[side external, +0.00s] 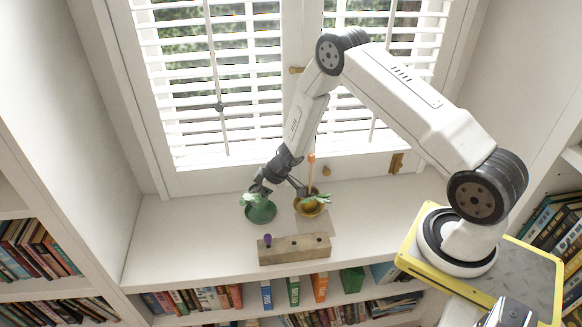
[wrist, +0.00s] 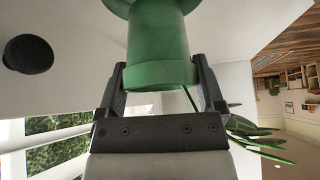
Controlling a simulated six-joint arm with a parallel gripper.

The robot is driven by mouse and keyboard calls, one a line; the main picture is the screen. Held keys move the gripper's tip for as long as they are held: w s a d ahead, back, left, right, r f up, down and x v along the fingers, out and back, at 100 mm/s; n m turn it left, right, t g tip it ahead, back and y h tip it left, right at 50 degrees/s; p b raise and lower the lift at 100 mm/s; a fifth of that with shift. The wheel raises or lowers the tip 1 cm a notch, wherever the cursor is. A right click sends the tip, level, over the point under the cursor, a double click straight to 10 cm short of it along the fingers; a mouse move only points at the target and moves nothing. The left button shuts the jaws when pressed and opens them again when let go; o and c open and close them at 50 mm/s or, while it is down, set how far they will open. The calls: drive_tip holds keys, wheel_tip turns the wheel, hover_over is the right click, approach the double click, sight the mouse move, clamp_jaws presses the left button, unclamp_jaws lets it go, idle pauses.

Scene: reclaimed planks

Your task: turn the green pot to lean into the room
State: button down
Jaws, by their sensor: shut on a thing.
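The green pot (side external: 262,213) stands on the white sill below the window, left of centre in the side view. Pale green leaves (side external: 248,201) show at its upper left. My gripper (side external: 262,189) reaches down to it from above. In the wrist view the green pot (wrist: 160,45) sits between the two dark fingers of my gripper (wrist: 158,72), which are shut on it. Striped green leaves (wrist: 260,135) spread to the right of the gripper there; I cannot tell which pot they belong to.
Right beside it is an ochre pot (side external: 312,209) with leaves and an upright orange-tipped stick (side external: 311,172). In front lies a wooden block (side external: 295,250) with a purple peg (side external: 267,240). Window blinds (side external: 205,75) are behind. The sill's left end is clear.

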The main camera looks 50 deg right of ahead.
drive_tip(key=shift+f, duration=0.2)
drive_tip(key=shift+f, duration=1.35)
unclamp_jaws()
drive_tip(key=shift+d+r, duration=0.1)
drive_tip(key=v, duration=0.7)
drive_tip(key=shift+r, duration=0.25)
drive_tip(key=shift+s+r, duration=0.1)
drive_tip(key=shift+s, duration=0.05)
